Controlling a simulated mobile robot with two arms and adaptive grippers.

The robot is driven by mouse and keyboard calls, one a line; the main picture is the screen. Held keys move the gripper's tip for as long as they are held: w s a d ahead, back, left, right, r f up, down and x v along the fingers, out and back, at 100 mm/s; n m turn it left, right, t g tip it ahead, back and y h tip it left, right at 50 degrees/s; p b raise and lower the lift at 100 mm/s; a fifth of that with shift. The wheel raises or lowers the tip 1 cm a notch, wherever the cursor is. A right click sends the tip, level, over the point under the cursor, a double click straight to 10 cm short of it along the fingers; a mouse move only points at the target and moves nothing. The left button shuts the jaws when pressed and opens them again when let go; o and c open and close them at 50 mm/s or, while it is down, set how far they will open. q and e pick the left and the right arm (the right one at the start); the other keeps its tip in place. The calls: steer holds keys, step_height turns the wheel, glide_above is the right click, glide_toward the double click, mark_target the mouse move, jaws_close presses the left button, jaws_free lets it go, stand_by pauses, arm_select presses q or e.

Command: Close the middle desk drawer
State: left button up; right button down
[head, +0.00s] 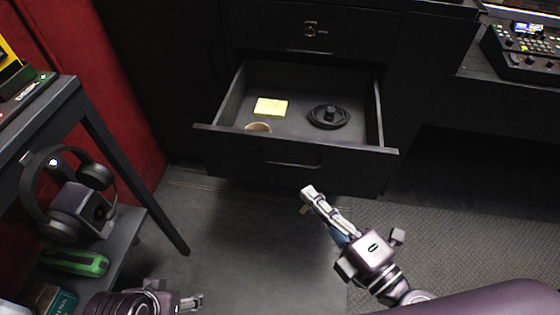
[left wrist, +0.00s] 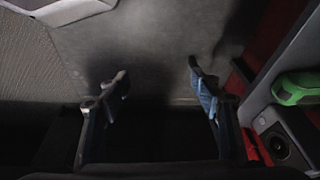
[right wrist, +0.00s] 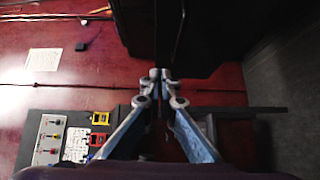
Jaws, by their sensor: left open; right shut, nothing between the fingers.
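The middle desk drawer (head: 290,173) is pulled out of the dark desk in the head view. Inside lie a yellow note pad (head: 270,107), a round black item (head: 328,117) and a tan ring-shaped item partly hidden behind the front panel. The drawer's handle (head: 291,163) is on its front. My right gripper (head: 308,193) is shut and empty, just in front of and below the drawer front; I cannot tell whether it touches. It also shows shut in the right wrist view (right wrist: 161,74). My left gripper (head: 195,302) is low at the bottom left, open in the left wrist view (left wrist: 158,75).
An upper drawer (head: 310,32) with a lock is shut above. At left a shelf unit (head: 122,143) holds headphones (head: 52,190), a speaker-like box (head: 85,209) and a green item (head: 75,262). A control console (head: 525,50) stands at upper right. The floor before the desk is mostly clear.

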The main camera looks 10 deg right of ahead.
steer(key=p, duration=0.6)
glide_toward(275, 139)
steer(key=a, duration=0.1)
steer(key=w+a, duration=0.1)
steer(key=a, duration=0.2)
steer(key=shift+w, duration=0.25)
steer(key=w, duration=0.1)
steer(key=w+d, duration=0.1)
steer(key=w, duration=0.1)
steer(key=shift+f, duration=0.15)
arm_select(q)
step_height(275, 139, down, 13)
steer(key=g, duration=0.1)
steer(key=shift+w+d, duration=0.15)
arm_select(e)
steer(key=shift+w+d, duration=0.1)
steer(key=shift+w, duration=0.25)
steer(key=shift+w, duration=0.1)
